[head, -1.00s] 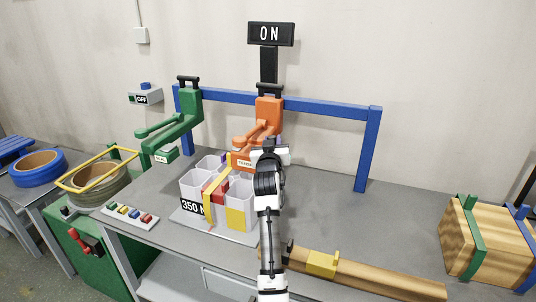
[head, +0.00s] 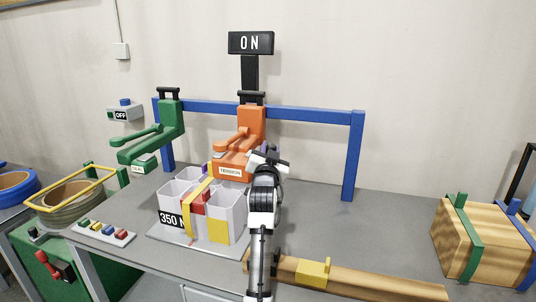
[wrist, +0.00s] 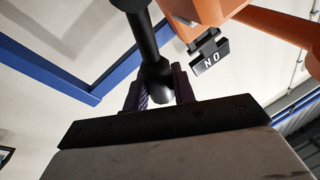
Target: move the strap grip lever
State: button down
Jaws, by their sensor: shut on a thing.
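My gripper (head: 266,160) is just right of the label. In the wrist view my gripper (wrist: 160,92) is shut on a black round-ended lever (wrist: 146,42), which lies between its two dark purple fingers. The head view hides most of the lever behind my gripper. The ON sign (head: 251,43) stands above the tool.
White bins (head: 228,212) with a yellow strap and a 350 label stand left of my arm. A green SEAL tool (head: 170,120) is behind them. The blue frame (head: 353,155) spans the back. A long wooden beam (head: 385,287) lies front right. The bench right of my gripper is clear.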

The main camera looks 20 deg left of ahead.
dwell(0.3)
jog(key=c, duration=1.1)
grip_release()
jog(key=shift+c, duration=0.2)
jog(key=shift+s+f, duration=0.1)
jog(key=b+v, duration=0.3)
jog(key=v, duration=1)
jog(key=shift+s, duration=0.3)
